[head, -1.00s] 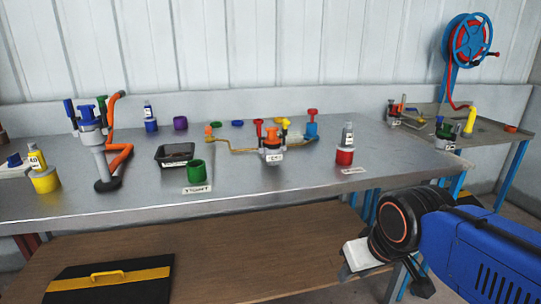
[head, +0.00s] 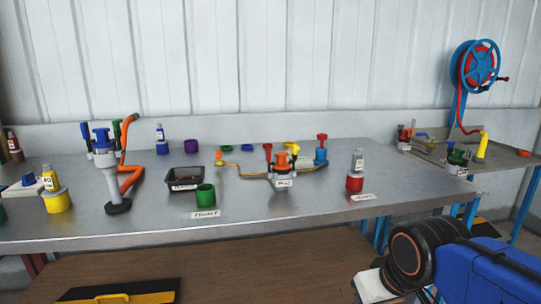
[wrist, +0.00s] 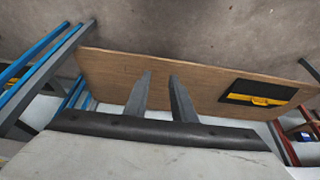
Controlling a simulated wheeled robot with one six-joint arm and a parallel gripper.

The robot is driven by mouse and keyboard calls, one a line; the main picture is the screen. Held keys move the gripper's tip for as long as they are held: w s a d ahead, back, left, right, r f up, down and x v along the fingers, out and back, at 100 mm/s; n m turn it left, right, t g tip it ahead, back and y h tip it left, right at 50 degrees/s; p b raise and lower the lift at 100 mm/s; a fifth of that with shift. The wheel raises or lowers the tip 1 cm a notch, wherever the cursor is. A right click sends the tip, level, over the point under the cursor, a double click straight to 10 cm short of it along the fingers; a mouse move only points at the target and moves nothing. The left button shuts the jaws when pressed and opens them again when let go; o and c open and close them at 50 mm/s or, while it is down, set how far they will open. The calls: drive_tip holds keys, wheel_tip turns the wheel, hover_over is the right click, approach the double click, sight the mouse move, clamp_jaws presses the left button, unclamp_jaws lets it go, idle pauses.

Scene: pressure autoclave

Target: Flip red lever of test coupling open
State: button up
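A coupling with an orange cap (head: 281,161) stands on the middle of the steel bench. A red lever (head: 267,151) rises at its left and a yellow lever (head: 291,148) at its right. Its front label is too small to read, so I cannot tell if it is the test coupling. Another coupling with a red part (head: 407,134) sits on the far right table, small and unclear. My gripper is open and empty in the wrist view (wrist: 160,76), its fingers apart above the lower wooden shelf. In the head view my arm is at lower right, away from the couplings.
A blue-capped coupling (head: 102,140) on a stand is at left, with an orange hose. A black tray (head: 185,179), green cup (head: 205,195) and red cup (head: 354,182) stand on the bench (head: 330,218). A yellow-black case (wrist: 262,95) lies on the wooden shelf (wrist: 205,97).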

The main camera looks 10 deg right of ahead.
drive_tip(key=shift+w+r, duration=0.15)
drive_tip(key=shift+r, duration=0.05)
clamp_jaws()
drive_tip(key=w+a+r+y, duration=0.3)
drive_tip(key=w+r, duration=1.3)
drive_tip(key=w+a+r+n+y, duration=0.1)
drive_tip(key=w+a+r+y, duration=0.1)
drive_tip(key=w+r, duration=1.3)
wheel_tip(320, 180, up, 2)
drive_tip(key=shift+w+a+r+y, duration=0.15)
drive_tip(key=shift+w+a+y, duration=0.25)
drive_tip(key=shift+a, duration=0.1)
